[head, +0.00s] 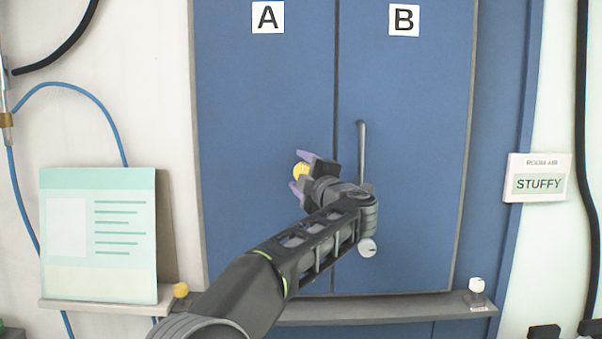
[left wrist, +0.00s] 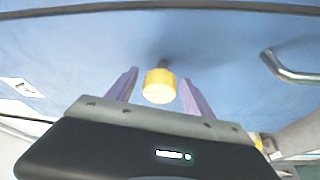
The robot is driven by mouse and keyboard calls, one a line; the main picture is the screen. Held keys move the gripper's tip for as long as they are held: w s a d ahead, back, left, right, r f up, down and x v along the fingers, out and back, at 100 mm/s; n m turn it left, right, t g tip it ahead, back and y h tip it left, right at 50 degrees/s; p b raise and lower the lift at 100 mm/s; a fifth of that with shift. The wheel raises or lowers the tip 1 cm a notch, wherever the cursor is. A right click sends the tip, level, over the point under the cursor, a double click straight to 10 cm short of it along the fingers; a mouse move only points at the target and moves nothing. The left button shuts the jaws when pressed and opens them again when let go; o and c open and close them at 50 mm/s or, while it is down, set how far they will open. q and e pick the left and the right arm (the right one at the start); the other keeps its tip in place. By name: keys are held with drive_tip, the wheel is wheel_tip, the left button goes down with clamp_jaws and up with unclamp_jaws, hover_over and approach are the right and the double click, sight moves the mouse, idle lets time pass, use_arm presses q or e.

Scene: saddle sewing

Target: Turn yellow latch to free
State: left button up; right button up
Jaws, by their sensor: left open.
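The yellow latch (head: 300,171) is a small round knob on the blue door marked A (head: 265,90). In the left wrist view the yellow latch (left wrist: 160,86) sticks out from the blue surface on a short dark stem. My left gripper (head: 299,172) is open, with its purple fingers on either side of the latch. In the left wrist view the fingers of my left gripper (left wrist: 158,92) stand apart, with a visible gap to the latch on both sides. My arm hides the door below the latch. My right gripper is not in view.
Door B (head: 410,120) has a vertical grey handle (head: 362,150), partly behind my arm, and a round white piece (head: 367,247) below it. A grey ledge (head: 400,307) runs below the doors. A yellow knob (head: 181,290) and a white knob (head: 476,285) stand near its ends.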

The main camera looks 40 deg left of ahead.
use_arm(q)
drive_tip(key=b+v, duration=0.3)
drive_tip(key=v, duration=0.4)
drive_tip(key=shift+d, duration=0.35)
drive_tip(key=shift+s, duration=0.15)
